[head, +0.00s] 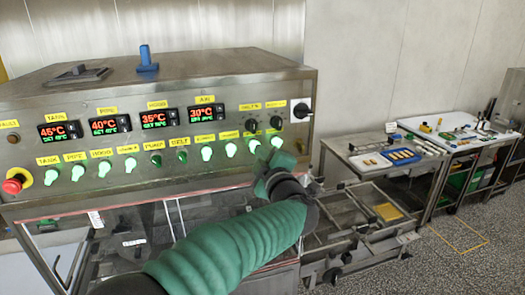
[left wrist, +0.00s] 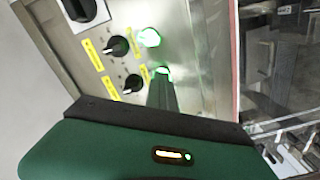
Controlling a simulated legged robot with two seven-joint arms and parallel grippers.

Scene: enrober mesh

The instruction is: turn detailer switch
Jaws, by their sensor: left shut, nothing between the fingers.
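The control panel (head: 150,140) has a lower row of small switches, most lit green. Their yellow labels are too small to read surely, so I cannot tell which is the detailer switch. My left gripper (head: 266,163) is shut and empty, just below the two rightmost lit switches. The rightmost lit switch (head: 277,142) shows clear of it, and the one beside it (head: 254,146) is close to the fingertips. In the left wrist view the shut fingers (left wrist: 162,92) overlap the lower part of that lit switch (left wrist: 162,70); contact cannot be told. My right gripper is out of view.
Two black knobs (head: 252,125) (head: 276,122) sit above these switches, with a black rotary switch (head: 301,110) at the panel's right end. A red stop button (head: 13,186) is at the far left. A glass-fronted housing (head: 130,225) lies below. Side tables (head: 365,160) stand right.

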